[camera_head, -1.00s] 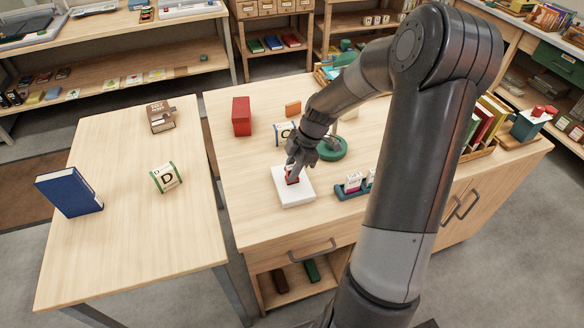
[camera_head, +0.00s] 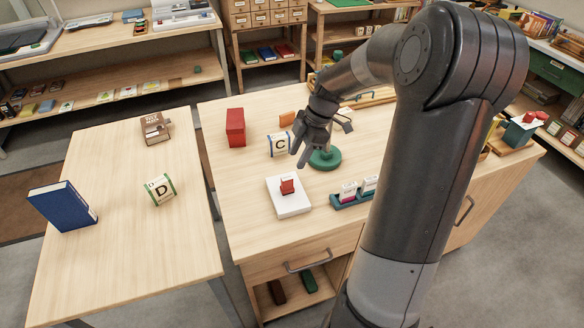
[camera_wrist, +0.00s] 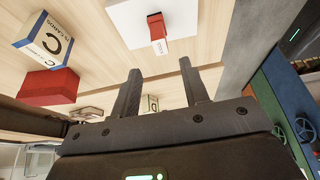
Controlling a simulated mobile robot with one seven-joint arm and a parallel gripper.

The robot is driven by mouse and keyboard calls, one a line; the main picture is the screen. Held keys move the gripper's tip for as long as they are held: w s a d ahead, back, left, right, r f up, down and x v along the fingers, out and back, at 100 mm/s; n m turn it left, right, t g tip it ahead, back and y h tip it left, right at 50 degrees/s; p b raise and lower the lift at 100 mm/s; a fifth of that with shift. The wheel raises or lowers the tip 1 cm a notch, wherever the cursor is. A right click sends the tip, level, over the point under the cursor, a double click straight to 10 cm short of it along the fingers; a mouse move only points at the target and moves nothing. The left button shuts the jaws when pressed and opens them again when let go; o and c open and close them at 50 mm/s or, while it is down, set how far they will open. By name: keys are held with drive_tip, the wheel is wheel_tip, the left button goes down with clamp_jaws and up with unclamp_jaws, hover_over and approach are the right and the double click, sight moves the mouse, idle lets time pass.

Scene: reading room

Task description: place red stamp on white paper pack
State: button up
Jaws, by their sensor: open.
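The red stamp (camera_head: 287,186) stands on top of the white paper pack (camera_head: 291,207), near its middle, on the right-hand table. In the wrist view the red stamp (camera_wrist: 156,29) shows with a white label side, and the white paper pack (camera_wrist: 128,22) is around it at the top. My gripper (camera_head: 297,160) is above and behind the pack, apart from the stamp. In the wrist view its two fingers (camera_wrist: 160,82) are spread with nothing between them.
A C block (camera_head: 280,144) and a red box (camera_head: 236,127) stand behind the pack. A green round base (camera_head: 324,160) is close to my gripper. A teal holder (camera_head: 352,197) is right of the pack. The left table carries a blue book (camera_head: 64,207) and a D block (camera_head: 160,190).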

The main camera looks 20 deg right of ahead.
drive_tip(key=s+a+r+m+t+h, duration=0.2)
drive_tip(key=s+a+r+m+h, duration=0.3)
drive_tip(key=s+r+m, duration=0.45)
drive_tip(key=s+a+r+m+t, duration=0.1)
drive_tip(key=s+a+r+m, duration=0.1)
drive_tip(key=s+m, duration=0.2)
drive_tip(key=s+a+r+m+t, duration=0.2)
drive_tip(key=s+r+m, duration=0.1)
drive_tip(key=s, duration=0.6)
drive_tip(key=shift+s+r+m+t+y, duration=0.15)
drive_tip(key=shift+s+m+t+y, duration=0.2)
drive_tip(key=shift+m, duration=0.4)
